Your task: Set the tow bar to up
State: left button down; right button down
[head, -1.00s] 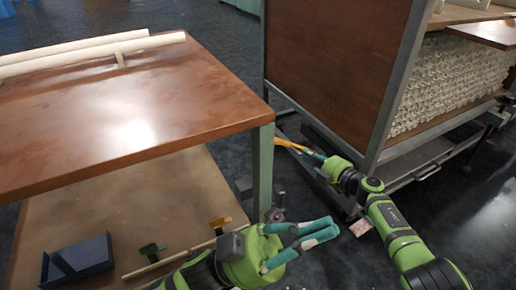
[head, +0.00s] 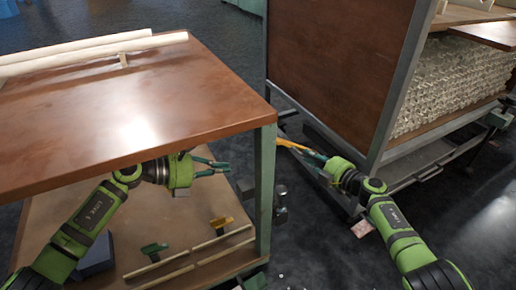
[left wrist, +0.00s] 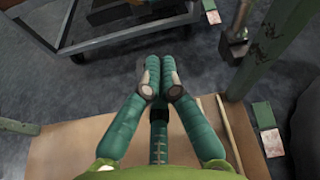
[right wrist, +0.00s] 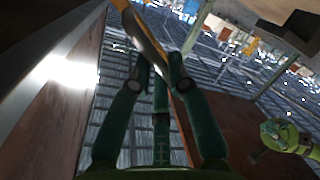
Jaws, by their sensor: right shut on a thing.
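The tow bar (head: 289,145) is a yellow bar at the near left end of the wooden-sided cart (head: 330,75). It lies at a slant, with one end towards the table leg. My right gripper (head: 313,156) is shut on it; the fingers hide part of the bar. In the right wrist view the tow bar (right wrist: 147,38) runs between the fingers from the upper left.
The table (head: 130,110) has pale tubes (head: 90,48) on top. Its green leg (head: 264,190) stands between my two grippers. Small tools, wooden strips and a dark tray (head: 97,258) lie on the lower shelf (head: 190,220).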

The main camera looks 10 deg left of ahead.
pick_arm(q)
jog(key=w+d+m+y, duration=0.1)
jog(key=w+d+m, duration=0.1)
jog(key=w+d, duration=0.6)
jog(key=shift+w+d, duration=0.2)
jog(key=shift+w, duration=0.35)
pick_arm(e)
jog(key=shift+d, duration=0.15)
pick_arm(q)
jog(key=shift+r, duration=0.1)
jog(key=shift+w+d+r, duration=0.15)
jog(key=shift+d+r, duration=0.05)
jog(key=shift+r, duration=0.25)
jog(key=shift+w+d+r, duration=0.1)
jog(key=shift+d+r, duration=0.1)
jog(key=shift+r, duration=0.2)
pick_arm(e)
jog(key=c, duration=1.2)
grip_release()
